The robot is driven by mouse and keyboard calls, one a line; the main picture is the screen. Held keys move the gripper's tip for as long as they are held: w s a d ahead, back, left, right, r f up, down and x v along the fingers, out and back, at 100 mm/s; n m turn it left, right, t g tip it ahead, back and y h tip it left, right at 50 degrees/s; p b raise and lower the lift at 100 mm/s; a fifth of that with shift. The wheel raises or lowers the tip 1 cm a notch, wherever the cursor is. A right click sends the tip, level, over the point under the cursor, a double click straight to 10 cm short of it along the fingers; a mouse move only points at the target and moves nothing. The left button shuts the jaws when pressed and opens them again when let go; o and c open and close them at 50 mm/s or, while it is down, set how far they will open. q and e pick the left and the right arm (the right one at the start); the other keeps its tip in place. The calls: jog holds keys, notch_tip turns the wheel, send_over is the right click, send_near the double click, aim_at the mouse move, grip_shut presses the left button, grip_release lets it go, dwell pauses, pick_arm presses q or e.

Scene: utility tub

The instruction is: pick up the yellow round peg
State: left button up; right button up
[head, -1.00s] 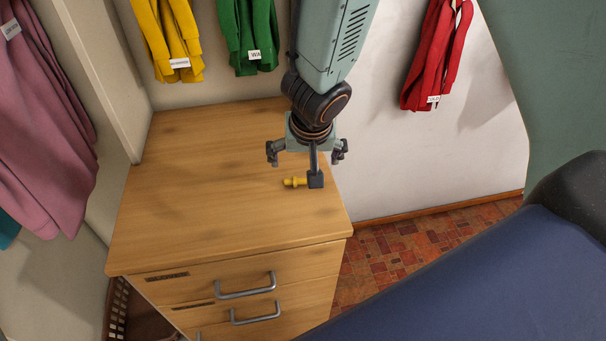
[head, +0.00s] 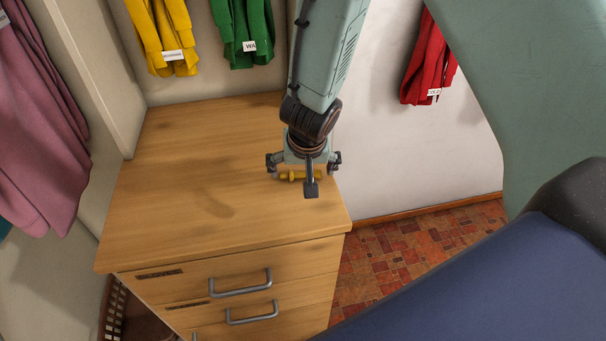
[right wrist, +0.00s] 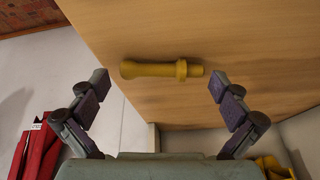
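The yellow round peg (head: 288,175) lies on its side on the wooden cabinet top (head: 190,190), near its right edge. My right gripper (head: 303,172) is over the peg, and part of the peg is hidden behind a dark piece of the gripper. In the right wrist view the whole peg (right wrist: 162,69) shows, with a collar near its right end. It lies between and slightly beyond the two open fingertips of my right gripper (right wrist: 160,82), with a gap on each side. My left gripper is not in view.
The cabinet has drawers with metal handles (head: 240,283) on its front. The cabinet top left of the peg is clear. Yellow (head: 162,40), green (head: 242,35), red (head: 430,60) and pink (head: 40,130) garments hang around it. A wall stands behind.

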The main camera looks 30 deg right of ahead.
aim_at(301, 176)
jog(key=shift+s+a+r, duration=0.15)
jog(key=shift+a+r, duration=0.05)
jog(key=shift+a, duration=0.2)
jog(key=c, duration=0.4)
jog(key=shift+d+f, duration=0.1)
jog(key=shift+d, duration=0.2)
jog(key=c, duration=0.5)
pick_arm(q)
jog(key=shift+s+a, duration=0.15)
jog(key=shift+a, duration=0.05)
pick_arm(e)
jog(key=shift+s+a, duration=0.15)
jog(key=shift+a, duration=0.05)
jog(key=c, duration=0.3)
jog(key=shift+c, duration=0.2)
notch_tip(301, 176, up, 9)
jog(key=p, duration=0.7)
pick_arm(q)
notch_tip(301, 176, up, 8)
jog(key=shift+p, duration=0.45)
pick_arm(e)
jog(key=shift+w+d+r, duration=0.15)
jog(key=shift+w+r, duration=0.15)
jog(key=shift+r, duration=0.2)
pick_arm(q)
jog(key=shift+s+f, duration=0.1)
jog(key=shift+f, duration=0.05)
pick_arm(e)
jog(key=shift+s, duration=0.25)
